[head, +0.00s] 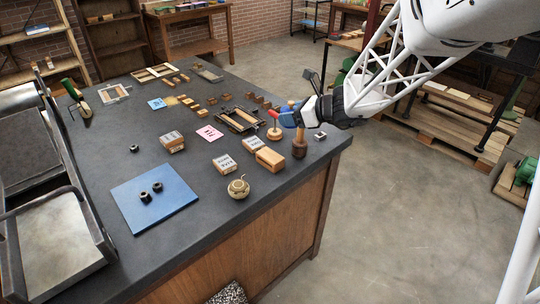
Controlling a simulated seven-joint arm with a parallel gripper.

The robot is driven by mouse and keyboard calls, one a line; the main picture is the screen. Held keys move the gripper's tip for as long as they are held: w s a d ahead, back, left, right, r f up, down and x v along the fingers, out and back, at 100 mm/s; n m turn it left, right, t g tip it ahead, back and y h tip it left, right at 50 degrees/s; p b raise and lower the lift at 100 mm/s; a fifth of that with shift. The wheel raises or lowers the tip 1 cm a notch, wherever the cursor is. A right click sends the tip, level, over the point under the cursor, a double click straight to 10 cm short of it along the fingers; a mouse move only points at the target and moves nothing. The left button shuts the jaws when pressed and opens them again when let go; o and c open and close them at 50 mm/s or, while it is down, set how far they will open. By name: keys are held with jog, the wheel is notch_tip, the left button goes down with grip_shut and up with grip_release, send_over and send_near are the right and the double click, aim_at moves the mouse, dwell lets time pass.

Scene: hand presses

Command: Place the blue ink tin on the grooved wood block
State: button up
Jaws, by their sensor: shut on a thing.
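My gripper (292,116) is at the right part of the dark worktop, above it, reaching in from the upper right. It is shut on a small blue thing (287,119), which looks like the blue ink tin; the fingers partly hide it. A light brown wood block (270,160) lies near the worktop's right front edge, in front of and a little left of my gripper. It looks like the grooved wood block, but its grooves are too small to make out. Its top looks bare.
A dark wooden mallet-like tool (299,146) stands just right of the wood block. Labelled blocks (224,163) lie to the left, with a round tan pot (238,188) in front.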

jog(key=s+a+f+n+g, duration=0.1)
jog(key=s, duration=1.4)
notch_tip(320, 180, down, 6)
jog(key=shift+a+y, duration=0.15)
jog(key=shift+y, duration=0.15)
jog(key=shift+w+f, duration=0.1)
send_over(270, 155)
jog(key=shift+s+f, duration=0.35)
jog(key=shift+f, duration=0.3)
jog(key=shift+w, duration=0.1)
jog(key=shift+w+f, duration=0.1)
jog(key=shift+w, duration=0.3)
jog(key=shift+f, duration=1.7)
jog(key=shift+f, duration=0.1)
